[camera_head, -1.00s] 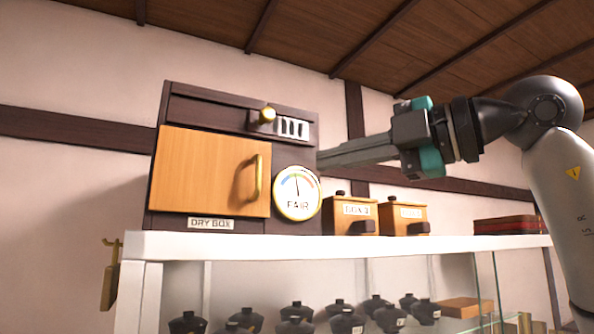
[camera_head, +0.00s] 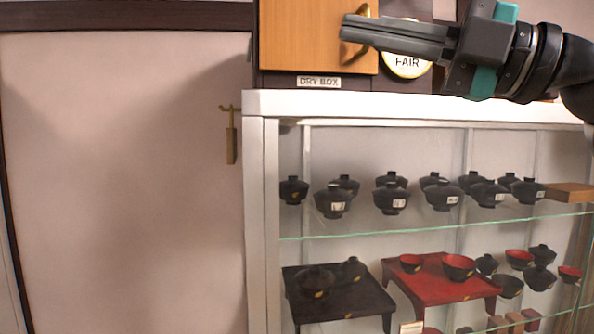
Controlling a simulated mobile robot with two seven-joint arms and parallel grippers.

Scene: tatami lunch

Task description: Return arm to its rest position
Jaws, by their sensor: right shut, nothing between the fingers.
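My right gripper (camera_head: 350,31) comes in from the right at the top of the view. Its fingers are shut together with nothing between them and point left. They cross in front of the dry box's orange wooden door (camera_head: 290,40) and partly cover its brass handle (camera_head: 352,58); whether they touch it I cannot tell. The door looks closed. The arm also covers part of the round "FAIR" dial (camera_head: 407,68). My left gripper is not in view.
The dry box stands on a white-topped glass cabinet (camera_head: 400,108). Inside are several black lidded bowls (camera_head: 335,202), a black tray table (camera_head: 360,308) and a red one (camera_head: 425,280). A brass hook piece (camera_head: 231,140) hangs beside it. The wall at left is clear.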

